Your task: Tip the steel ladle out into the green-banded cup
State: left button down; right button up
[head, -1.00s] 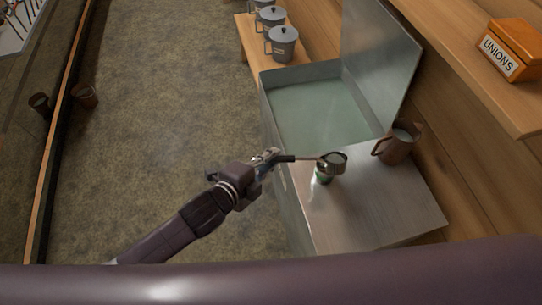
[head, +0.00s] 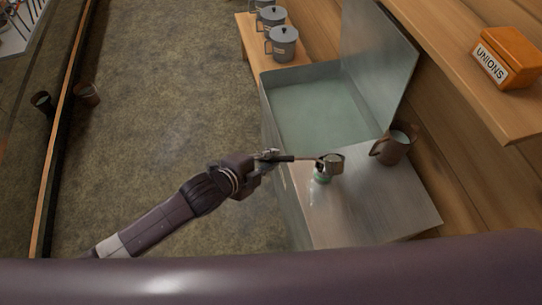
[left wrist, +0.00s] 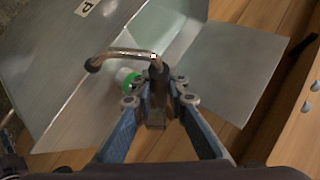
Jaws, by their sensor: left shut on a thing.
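The steel ladle has a dark grip and a thin handle. Its bowl (head: 333,163) hangs over the steel bench top, above and slightly right of the green-banded cup (head: 321,177). My left gripper (head: 270,158) is shut on the ladle's dark grip, left of the cup. The cup stands upright, partly hidden by the bowl. In the left wrist view the cup's green band (left wrist: 130,79) shows beyond the fingers, beside the ladle's bent handle (left wrist: 120,53). I cannot tell what is in the bowl. My right gripper is not in view.
The open evaporator pan (head: 315,115) holds pale green liquid behind the bench. A brown pitcher (head: 392,149) stands right of the cup. Several grey lidded pots (head: 284,43) stand on a wooden bench. An orange UNIONS box (head: 508,57) sits on the shelf.

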pick_arm(q)
jog(key=shift+w+n+g+p, duration=0.4)
jog(key=shift+g+p, duration=0.3)
jog(key=shift+g, duration=0.3)
jog(key=shift+w+a+f+n+g+b, duration=0.1)
jog(key=shift+w+f+n+g+b, duration=0.6)
jog(key=shift+g+b, duration=0.9)
jog(key=shift+w+f+n+g+b, duration=0.5)
jog(key=shift+f+g+b, duration=0.4)
jog(key=shift+g+b, duration=0.65)
jog(key=shift+w+a+f+n+g+b, duration=0.1)
jog(key=shift+w+f+n+g+b, duration=0.5)
jog(key=shift+g+b, duration=1)
jog(key=shift+f+n+g+b, duration=0.35)
jog(key=shift+f+n+b, duration=0.05)
jog(key=shift+b, duration=1.1)
jog(key=shift+h, duration=0.3)
